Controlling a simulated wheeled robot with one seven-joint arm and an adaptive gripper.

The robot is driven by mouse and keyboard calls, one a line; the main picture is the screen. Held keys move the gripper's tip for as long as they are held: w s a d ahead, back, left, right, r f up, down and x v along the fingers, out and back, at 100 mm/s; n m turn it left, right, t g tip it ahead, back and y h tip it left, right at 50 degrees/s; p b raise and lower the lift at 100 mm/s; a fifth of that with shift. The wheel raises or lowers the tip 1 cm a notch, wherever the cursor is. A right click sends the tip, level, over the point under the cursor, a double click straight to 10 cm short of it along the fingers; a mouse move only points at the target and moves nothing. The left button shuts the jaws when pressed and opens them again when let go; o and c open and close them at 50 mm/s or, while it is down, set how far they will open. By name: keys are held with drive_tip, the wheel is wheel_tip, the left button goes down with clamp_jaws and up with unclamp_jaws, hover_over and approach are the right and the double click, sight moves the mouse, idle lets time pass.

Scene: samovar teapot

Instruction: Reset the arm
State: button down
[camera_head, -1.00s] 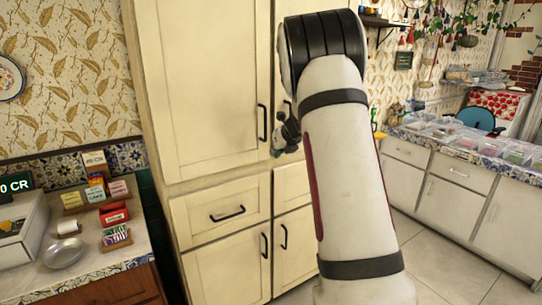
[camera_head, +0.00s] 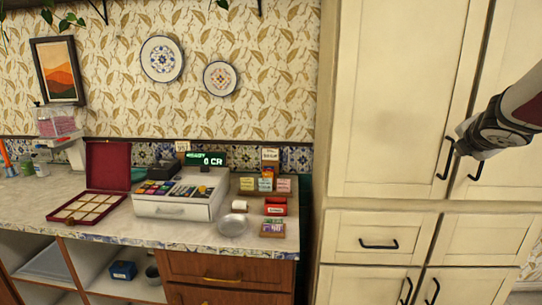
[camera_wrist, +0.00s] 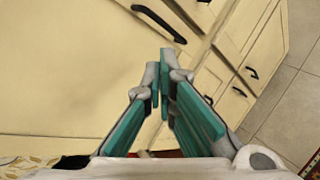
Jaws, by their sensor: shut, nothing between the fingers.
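My gripper (camera_wrist: 160,76) shows in the wrist view with its teal-sided fingers close together and nothing between them. It points toward the cream cabinet (camera_wrist: 70,75), apart from it as far as I can tell. In the head view only the end part of my arm shows at the right edge, in front of the cabinet (camera_head: 395,100). The fingers cannot be made out clearly there.
A counter (camera_head: 40,205) on the left holds a cash register (camera_head: 172,209), an open red box (camera_head: 107,170) and a metal dish (camera_head: 232,225). Plates hang on the wall.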

drive_tip(key=s+a+f+m+g+y, duration=0.2)
drive_tip(key=s+a+m, duration=0.4)
drive_tip(key=s+a, duration=0.3)
drive_tip(key=s+a+f+m+g+y, duration=0.2)
drive_tip(key=s+a+f+m, duration=0.2)
drive_tip(key=s+a+m, duration=0.3)
drive_tip(key=s+a+f+m+g+y, duration=0.2)
drive_tip(key=s+a+m, duration=0.5)
drive_tip(key=s+a, duration=0.6)
drive_tip(key=s+f, duration=0.1)
drive_tip(key=s, duration=0.4)
drive_tip(key=shift+a+f+g, duration=0.15)
drive_tip(key=shift+f+g, duration=0.15)
drive_tip(key=shift+f, duration=0.05)
